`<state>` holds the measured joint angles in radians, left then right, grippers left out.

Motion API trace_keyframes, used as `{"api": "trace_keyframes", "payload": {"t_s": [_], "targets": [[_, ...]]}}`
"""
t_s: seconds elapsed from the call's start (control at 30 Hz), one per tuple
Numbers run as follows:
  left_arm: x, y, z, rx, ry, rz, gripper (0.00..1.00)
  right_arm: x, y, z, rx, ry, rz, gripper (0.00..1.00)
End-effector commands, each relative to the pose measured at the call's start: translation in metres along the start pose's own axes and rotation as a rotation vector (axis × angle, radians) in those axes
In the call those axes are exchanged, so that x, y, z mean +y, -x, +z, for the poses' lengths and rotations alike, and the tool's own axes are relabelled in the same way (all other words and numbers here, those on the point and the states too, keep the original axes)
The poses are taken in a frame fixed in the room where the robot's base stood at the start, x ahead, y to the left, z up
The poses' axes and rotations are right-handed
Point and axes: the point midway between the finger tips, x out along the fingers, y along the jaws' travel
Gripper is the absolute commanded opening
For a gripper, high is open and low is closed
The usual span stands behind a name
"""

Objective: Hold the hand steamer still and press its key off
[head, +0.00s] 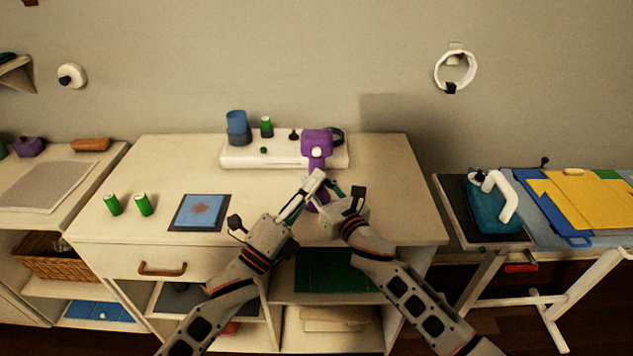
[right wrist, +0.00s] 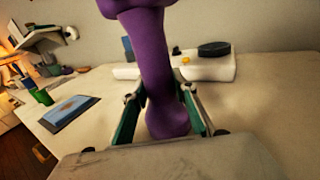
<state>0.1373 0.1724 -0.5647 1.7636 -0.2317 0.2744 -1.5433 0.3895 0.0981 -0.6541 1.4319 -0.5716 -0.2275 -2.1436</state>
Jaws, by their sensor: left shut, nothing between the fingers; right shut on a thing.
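The purple hand steamer (head: 316,142) stands upright over the front part of the cabinet top, with a pale round spot on its head that may be its key. My right gripper (head: 334,192) is shut around the steamer's lower handle, and in the right wrist view the green-lined fingers stand on both sides of the purple handle (right wrist: 153,70). My left gripper (head: 314,180) is shut and empty, its tips just in front of the steamer's handle below the head. Whether the tips touch the steamer I cannot tell. Part of the handle is hidden behind the grippers.
A white base unit (head: 250,155) with a blue cup (head: 238,127) and a green can stands behind. An ironing board with an iron (head: 490,205) stands at the right.

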Motion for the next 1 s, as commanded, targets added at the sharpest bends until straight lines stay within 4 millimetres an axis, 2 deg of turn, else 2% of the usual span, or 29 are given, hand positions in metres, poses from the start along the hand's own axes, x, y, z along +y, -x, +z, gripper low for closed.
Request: {"api": "trace_keyframes", "payload": {"t_s": [0.17,0.2,0.23,0.67,0.83,1.0], "targets": [[0.0,0.0,0.0,0.0,0.0,0.0,0.0,0.001,0.0,-0.002,0.002,-0.002,0.001,0.0],[0.0,0.0,0.0,0.0,0.0,0.0,0.0,0.001,0.0,-0.002,0.002,-0.002,0.001,0.38],[0.0,0.0,0.0,0.0,0.0,0.0,0.0,0.001,0.0,-0.002,0.002,-0.002,0.001,0.45],[0.0,0.0,0.0,0.0,0.0,0.0,0.0,0.0,0.004,-0.001,0.001,0.0,0.0,0.47],[0.0,0.0,0.0,0.0,0.0,0.0,0.0,0.0,0.025,-0.001,0.002,0.002,0.001,0.47],[0.0,0.0,0.0,0.0,0.0,0.0,0.0,-0.001,0.06,-0.002,0.003,0.002,0.001,0.47]]}}
